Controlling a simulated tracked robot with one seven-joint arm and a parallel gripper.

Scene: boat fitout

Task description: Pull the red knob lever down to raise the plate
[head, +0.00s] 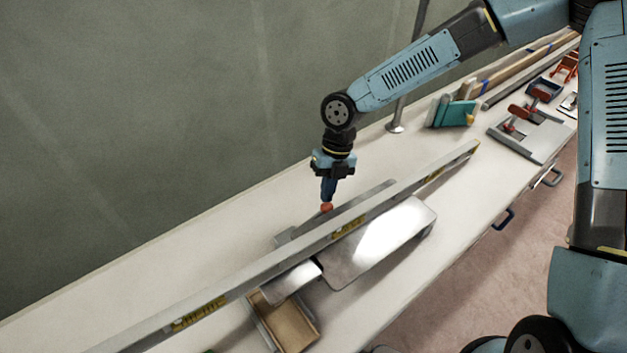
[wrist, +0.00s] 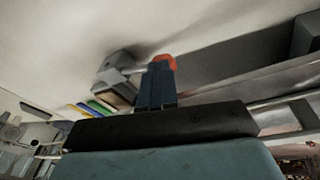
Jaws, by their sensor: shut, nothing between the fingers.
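The red knob (head: 326,208) of the lever shows in the head view right at the tips of my gripper (head: 327,200), which points down at it. In the wrist view the red knob (wrist: 166,61) is partly hidden behind the end of my gripper (wrist: 160,68). The fingers are shut with nothing between them; they look to be at or touching the knob, but I cannot tell contact for sure. The shiny metal plate (head: 385,245) lies in front of the long level bar. The lever's arm is mostly hidden behind the bar and my gripper.
A long grey level bar (head: 270,270) runs diagonally across the bench, between the knob and the plate. A wooden-bottomed tray (head: 287,325) sits at the front left. Teal-and-white blocks (head: 453,112) and a clamp on a board (head: 530,130) lie further back. The bench (head: 130,290) is bare at left.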

